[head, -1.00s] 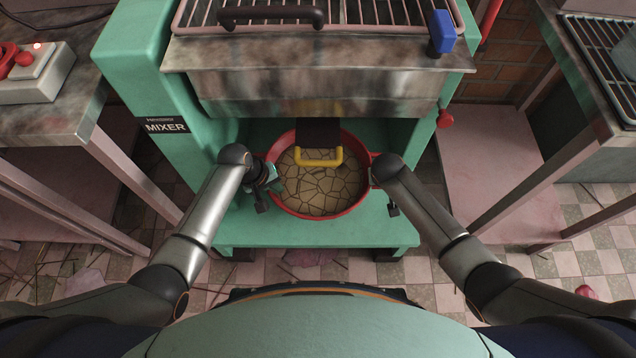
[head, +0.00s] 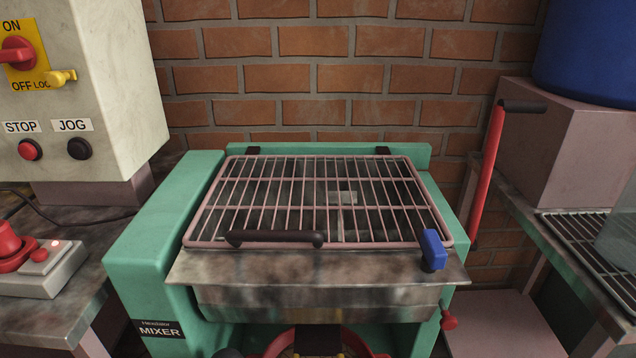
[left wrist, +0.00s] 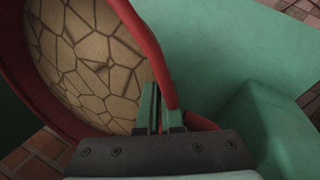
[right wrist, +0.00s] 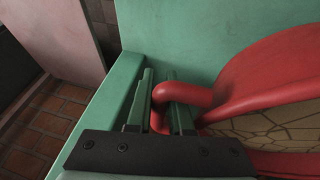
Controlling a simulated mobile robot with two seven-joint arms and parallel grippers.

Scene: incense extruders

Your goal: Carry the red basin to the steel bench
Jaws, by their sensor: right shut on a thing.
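The red basin (head: 358,343) sits low in the green mixer frame; only its far rim shows in the head view. The left wrist view shows its red rim (left wrist: 150,45) and cracked tan contents. My right gripper (right wrist: 161,103) is shut on the basin's red side handle (right wrist: 180,90). My left gripper (left wrist: 160,112) is at the rim on the other side, its fingers close together; whether they grip is unclear. Steel-topped benches stand at left (head: 75,225) and right (head: 515,185); I cannot tell which is the named one.
The green mixer (head: 150,235) carries a pink wire grate (head: 320,190) above the basin. A control box (head: 95,90) and a red-button station (head: 40,270) are on the left bench. A red lever (head: 488,175) and blue drum (head: 590,50) are at right. A brick wall closes the back.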

